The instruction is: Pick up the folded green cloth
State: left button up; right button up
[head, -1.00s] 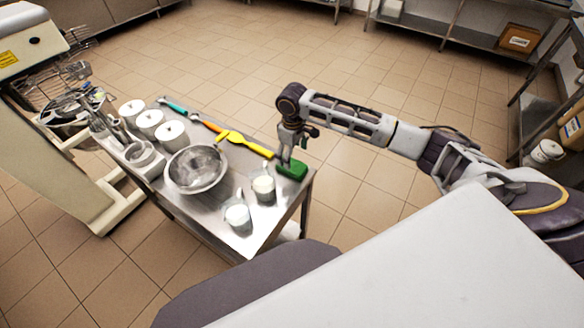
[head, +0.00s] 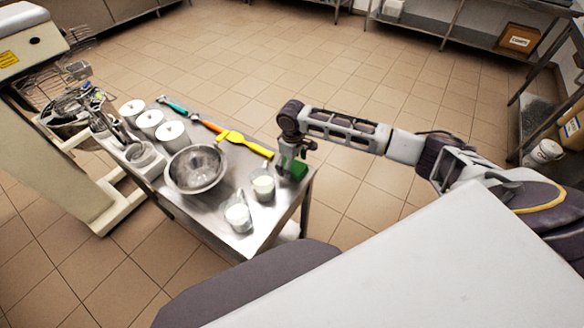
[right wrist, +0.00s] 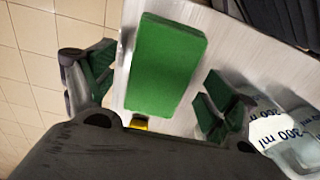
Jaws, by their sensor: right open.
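The folded green cloth (head: 297,171) lies at the right end of the steel table (head: 226,222), near its corner. It is a thick green block with rounded edges, and it fills the upper middle of the right wrist view (right wrist: 165,64). My right gripper (head: 287,168) is right above the cloth, pointing down. In the right wrist view my right gripper (right wrist: 150,88) is open, with one finger on each side of the cloth and a gap to each. In the head view the gripper hides part of the cloth. My left gripper is not in view.
Two measuring cups (head: 263,186) with white contents stand close to the cloth. A metal bowl (head: 196,168), several white-lidded tubs (head: 172,135) and a yellow spatula (head: 245,143) share the table. A shelf (head: 480,37) stands at the back; the floor beyond the table is clear.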

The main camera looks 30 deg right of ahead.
aim_at(297, 164)
jog(key=c, duration=1.2)
jog(key=shift+r, duration=0.2)
jog(key=shift+r, duration=4.85)
jog(key=shift+m, duration=0.4)
jog(key=shift+a+r+m, duration=0.35)
jog(key=shift+a+m, duration=0.45)
jog(key=shift+m, duration=0.1)
jog(key=shift+a+r+m, duration=0.3)
jog(key=shift+a+m, duration=0.45)
jog(key=shift+m, duration=0.15)
jog(key=shift+a+r+m, duration=0.35)
jog(key=shift+a+m, duration=0.45)
jog(key=shift+m, duration=0.1)
